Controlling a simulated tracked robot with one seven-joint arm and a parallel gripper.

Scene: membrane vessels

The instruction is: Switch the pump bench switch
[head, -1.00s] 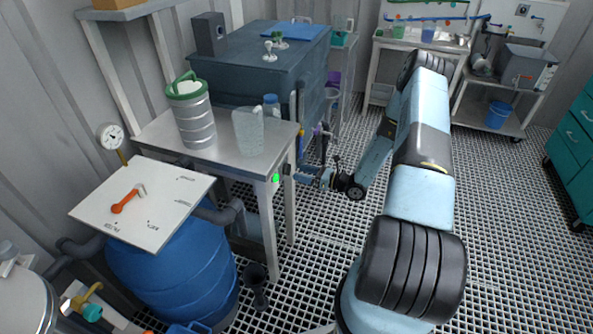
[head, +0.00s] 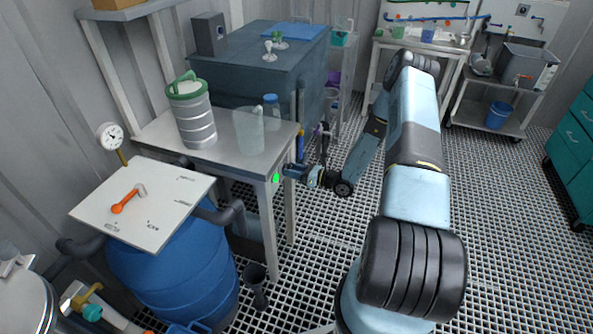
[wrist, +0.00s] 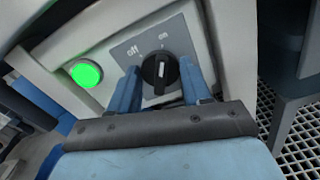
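The pump bench switch is a black rotary knob (wrist: 160,72) on a grey plate (wrist: 128,50) marked "off" on the left and "on" on the right. Its white line stands roughly upright, between the two words. A lit green lamp (wrist: 86,73) is left of it and also shows in the head view (head: 276,178) on the bench's front corner. My gripper (wrist: 160,80) is open, with one blue finger on each side of the knob. Small gaps seem to remain, and contact is not clear. In the head view my gripper (head: 286,170) is at the bench corner and hides the knob.
The bench top (head: 222,158) carries a steel canister (head: 196,122), a clear jug (head: 249,132) and a blue-capped bottle (head: 271,108). A dark tank (head: 250,65) stands behind. A blue barrel (head: 180,262) is front left. The grating floor to the right is open.

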